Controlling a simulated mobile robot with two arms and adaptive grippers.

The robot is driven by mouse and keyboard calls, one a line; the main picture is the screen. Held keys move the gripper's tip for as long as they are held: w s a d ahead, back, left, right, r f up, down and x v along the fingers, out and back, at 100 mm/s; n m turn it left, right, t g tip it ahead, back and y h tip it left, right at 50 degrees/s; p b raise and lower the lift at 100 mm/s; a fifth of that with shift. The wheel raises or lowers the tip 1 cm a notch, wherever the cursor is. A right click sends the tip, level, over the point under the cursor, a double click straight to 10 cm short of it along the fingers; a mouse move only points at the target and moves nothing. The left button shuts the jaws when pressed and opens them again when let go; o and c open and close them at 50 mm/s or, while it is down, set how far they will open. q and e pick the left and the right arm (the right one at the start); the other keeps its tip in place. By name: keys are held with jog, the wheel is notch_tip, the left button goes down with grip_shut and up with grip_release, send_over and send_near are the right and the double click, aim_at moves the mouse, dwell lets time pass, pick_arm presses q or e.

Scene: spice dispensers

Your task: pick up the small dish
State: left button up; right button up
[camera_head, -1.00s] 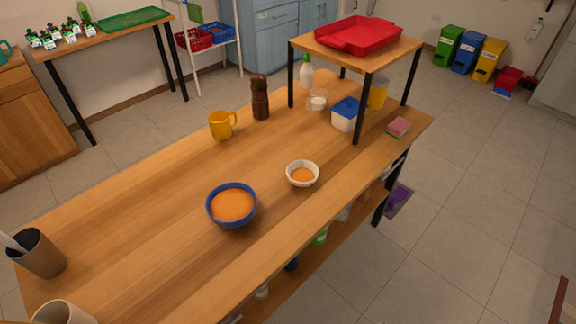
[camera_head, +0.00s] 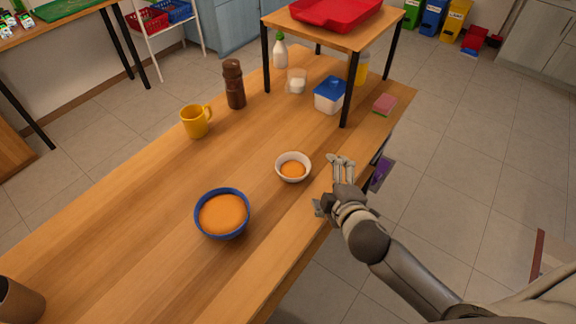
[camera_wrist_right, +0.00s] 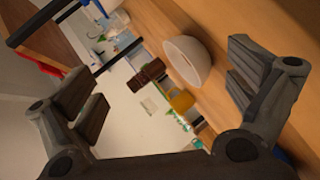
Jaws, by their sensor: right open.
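The small dish (camera_head: 292,181) is a white round bowl with orange contents. It stands upright on the wooden table, right of a larger blue bowl (camera_head: 222,238) that also holds orange contents. My right gripper (camera_head: 330,184) is just to the right of the dish, near the table's edge, apart from it. In the right wrist view the gripper (camera_wrist_right: 168,88) has its fingers wide apart, with nothing held. The white dish (camera_wrist_right: 187,62) shows beyond the fingers, closer to the right one. My left gripper is not in view.
On the wooden table (camera_head: 130,210) are a yellow mug (camera_head: 195,122), a brown pepper mill (camera_head: 234,85), a blue-lidded box (camera_head: 330,96) and a sponge (camera_head: 384,104). A raised shelf (camera_head: 340,38) with a red tray stands at the back. The table's left part is mostly clear.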

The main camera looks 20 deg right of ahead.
aim_at(310, 165)
jog(key=w+a+r+n+t+y, duration=0.1)
jog(key=w+a+r+n+y, duration=0.2)
jog(key=n, duration=0.6)
jog(key=w+a+r+n+t+y, duration=0.15)
jog(key=w+n+y, duration=0.35)
jog(key=n, duration=0.5)
jog(key=d+f+n+g, duration=0.1)
jog(key=d+n+g, duration=0.1)
jog(key=n, duration=0.2)
jog(key=s+d+f+n+g+y, duration=0.1)
jog(key=d+f+n+g, duration=0.1)
jog(key=n+g, duration=0.1)
jog(key=s+d+f+n+g+y, duration=0.1)
jog(key=d+f+n+g, duration=0.1)
jog(key=n, duration=0.4)
jog(key=shift+d+f+g, duration=0.2)
jog(key=shift+f+g, duration=0.05)
jog(key=shift+w+a+f, duration=0.1)
jog(key=shift+a+f, duration=0.1)
jog(key=shift+f, duration=0.05)
jog(key=x, duration=0.4)
jog(key=shift+w+a+f, duration=0.1)
jog(key=shift+w+a, duration=0.05)
jog(key=shift+a, duration=0.05)
jog(key=shift+x, duration=2.8)
jog(key=shift+s+a, duration=0.1)
jog(key=shift+s, duration=0.15)
